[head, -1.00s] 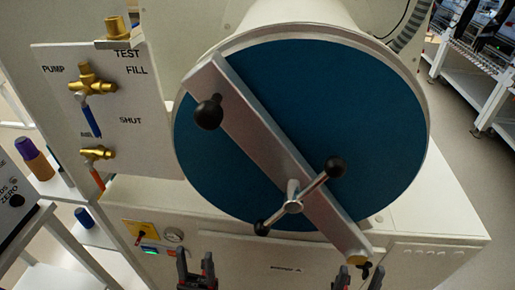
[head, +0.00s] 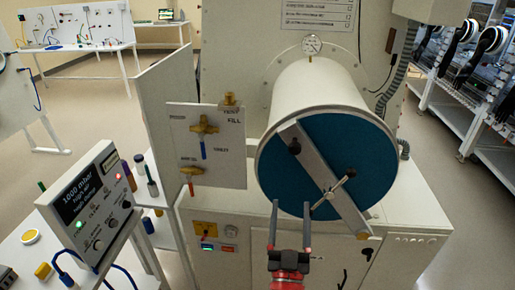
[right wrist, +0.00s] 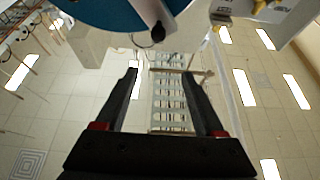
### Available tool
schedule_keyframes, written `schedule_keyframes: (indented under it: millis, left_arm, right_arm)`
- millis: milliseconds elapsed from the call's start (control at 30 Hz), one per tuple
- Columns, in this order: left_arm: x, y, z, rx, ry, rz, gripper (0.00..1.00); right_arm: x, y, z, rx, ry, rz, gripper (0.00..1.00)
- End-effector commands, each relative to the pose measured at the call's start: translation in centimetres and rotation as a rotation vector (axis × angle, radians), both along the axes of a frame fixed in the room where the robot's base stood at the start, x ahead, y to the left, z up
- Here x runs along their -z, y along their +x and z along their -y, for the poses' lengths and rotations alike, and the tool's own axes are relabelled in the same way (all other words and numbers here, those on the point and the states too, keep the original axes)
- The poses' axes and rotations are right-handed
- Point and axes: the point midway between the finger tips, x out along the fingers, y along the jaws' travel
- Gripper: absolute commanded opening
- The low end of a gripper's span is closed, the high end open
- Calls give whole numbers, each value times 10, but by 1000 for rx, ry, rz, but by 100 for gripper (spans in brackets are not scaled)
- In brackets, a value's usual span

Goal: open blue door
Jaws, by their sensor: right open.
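The blue door (head: 368,165) is a round disc on the front of a white cylinder, and it looks closed. In the right wrist view my open fingers (right wrist: 160,75) are apart from the blue door (right wrist: 95,12) and the black knob (right wrist: 158,33) at the top. My left gripper is not in view.
A valve panel (head: 225,150) stands left of the cylinder (head: 315,90). A white cabinet (head: 400,215) is below the door. A gauge box (head: 90,205) stands at the lower left.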

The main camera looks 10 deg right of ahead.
Motion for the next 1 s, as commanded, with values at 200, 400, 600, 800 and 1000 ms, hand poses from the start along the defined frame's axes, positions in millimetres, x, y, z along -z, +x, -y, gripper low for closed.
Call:
schedule_keyframes:
  millis: [200,400,600,800,1000]
  left_arm:
    - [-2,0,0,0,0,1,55]
    - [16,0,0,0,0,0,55]
    - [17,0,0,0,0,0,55]
    - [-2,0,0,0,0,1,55]
    - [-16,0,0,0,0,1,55]
  right_arm:
    - [4,9,12,22,16,-65,71]
    - [-6,33,20,24,13,-54,71]
    - [-30,67,29,25,13,-58,71]
    - [-49,108,43,25,14,-60,71]
    - [-61,141,50,21,14,-63,71]
